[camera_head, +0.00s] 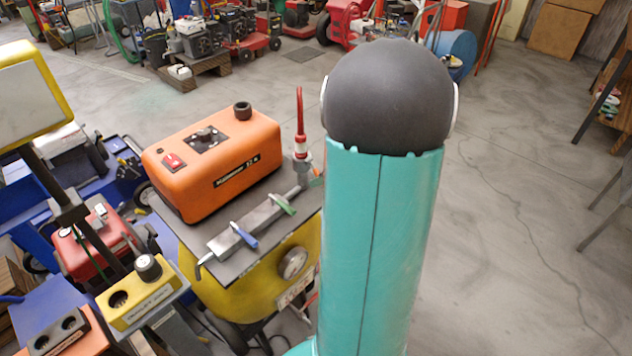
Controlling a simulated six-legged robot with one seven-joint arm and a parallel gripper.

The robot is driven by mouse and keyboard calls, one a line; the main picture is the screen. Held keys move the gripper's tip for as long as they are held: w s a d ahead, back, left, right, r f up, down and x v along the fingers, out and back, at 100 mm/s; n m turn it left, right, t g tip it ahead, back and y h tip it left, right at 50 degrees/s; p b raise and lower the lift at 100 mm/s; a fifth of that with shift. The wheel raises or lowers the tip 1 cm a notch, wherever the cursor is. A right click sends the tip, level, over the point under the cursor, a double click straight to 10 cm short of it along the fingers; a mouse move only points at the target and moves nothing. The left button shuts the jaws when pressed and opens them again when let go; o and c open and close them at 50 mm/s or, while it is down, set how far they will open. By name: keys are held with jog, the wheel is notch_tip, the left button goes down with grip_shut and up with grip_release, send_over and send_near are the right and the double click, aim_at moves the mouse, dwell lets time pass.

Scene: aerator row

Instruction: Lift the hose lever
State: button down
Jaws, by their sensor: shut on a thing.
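A grey manifold bar (262,222) lies on the dark top plate of a yellow machine (235,300). A blue lever (244,237) and a green lever (281,204) sit along it, both lying at an angle across the bar. A red upright handle or hose piece (301,125) stands at the bar's far end. I cannot tell which of these is the hose lever. My teal arm with its dark round joint fills the centre right and hides what is behind it. My gripper does not show.
An orange unit (213,160) stands on the same plate, behind the manifold. A yellow control box (141,293) and a yellow-framed panel (25,95) are at the left. The grey concrete floor (500,220) at the right is mostly clear, with a table at the right edge.

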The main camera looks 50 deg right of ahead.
jog(key=g, duration=0.2)
jog(key=r+g, duration=0.1)
jog(key=s+r+g, duration=0.1)
jog(key=g, duration=0.1)
jog(key=shift+r+g, duration=0.25)
jog(key=shift+g, duration=0.05)
jog(key=shift+s+d+r+m+g, duration=0.15)
jog(key=shift+r+g, duration=0.25)
jog(key=shift+g, duration=0.4)
jog(key=shift+w+a+r+m+g, duration=0.1)
jog(key=shift+r+m+g, duration=0.2)
jog(key=shift+g, duration=0.5)
jog(key=shift+s+d+r+m+g, duration=0.1)
jog(key=shift+r+g, duration=0.35)
jog(key=shift+g, duration=0.35)
jog(key=c, duration=1.5)
grip_release()
jog(key=v, duration=1.3)
jog(key=shift+a+r, duration=0.25)
jog(key=shift+r, duration=0.2)
